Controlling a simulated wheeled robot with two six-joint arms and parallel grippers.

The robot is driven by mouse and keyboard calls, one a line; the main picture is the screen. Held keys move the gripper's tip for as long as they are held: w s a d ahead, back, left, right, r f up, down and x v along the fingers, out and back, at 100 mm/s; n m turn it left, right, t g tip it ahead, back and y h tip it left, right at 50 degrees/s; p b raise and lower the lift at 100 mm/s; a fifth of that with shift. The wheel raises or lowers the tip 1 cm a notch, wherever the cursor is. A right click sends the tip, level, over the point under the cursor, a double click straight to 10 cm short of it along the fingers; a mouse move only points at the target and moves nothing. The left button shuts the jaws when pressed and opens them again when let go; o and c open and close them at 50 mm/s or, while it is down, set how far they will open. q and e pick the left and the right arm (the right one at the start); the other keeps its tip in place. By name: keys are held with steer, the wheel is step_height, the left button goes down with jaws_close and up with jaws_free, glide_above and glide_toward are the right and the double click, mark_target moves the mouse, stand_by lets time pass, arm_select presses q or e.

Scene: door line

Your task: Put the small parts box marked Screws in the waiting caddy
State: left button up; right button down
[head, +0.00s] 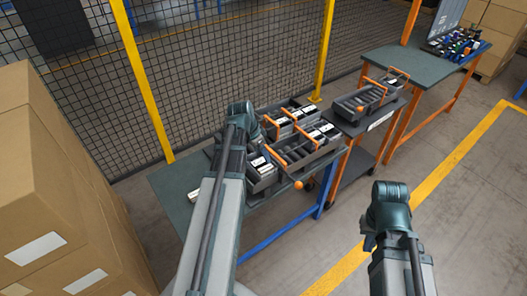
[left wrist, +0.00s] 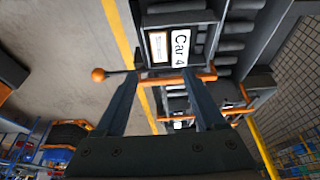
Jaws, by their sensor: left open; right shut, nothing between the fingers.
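Small parts boxes with white labels fill parts of the dark caddies on the bench; no label reads as Screws at this size. The front caddy (head: 303,158) has an orange handle and several empty slots. Another caddy (head: 362,103) with empty slots stands on a dark cart to the right. In the left wrist view my left gripper (left wrist: 163,80) is open, its fingers either side of an orange handle bar (left wrist: 172,79), beside a plate marked "Car 4" (left wrist: 179,48). I cannot tell whether they touch it. My right gripper (head: 369,240) is shut and empty, over the floor.
The green-topped bench (head: 172,185) has clear room at its left, with a small white item (head: 194,195). Mesh fencing with yellow posts (head: 140,75) stands behind. Cardboard boxes (head: 45,185) are stacked at left. A further bench (head: 410,60) stands at back right.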

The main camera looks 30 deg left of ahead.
arm_select(q)
steer(key=p+v, duration=0.7)
steer(key=v, duration=0.1)
steer(key=shift+s+r, duration=0.2)
steer(key=shift+r, duration=0.1)
arm_select(e)
step_height(320, 180, up, 8)
arm_select(q)
steer(key=shift+r, duration=0.1)
arm_select(e)
steer(key=shift+r, duration=0.2)
arm_select(q)
step_height(320, 180, up, 8)
steer(key=p, duration=0.8)
arm_select(e)
step_height(320, 180, up, 8)
steer(key=shift+f, duration=0.15)
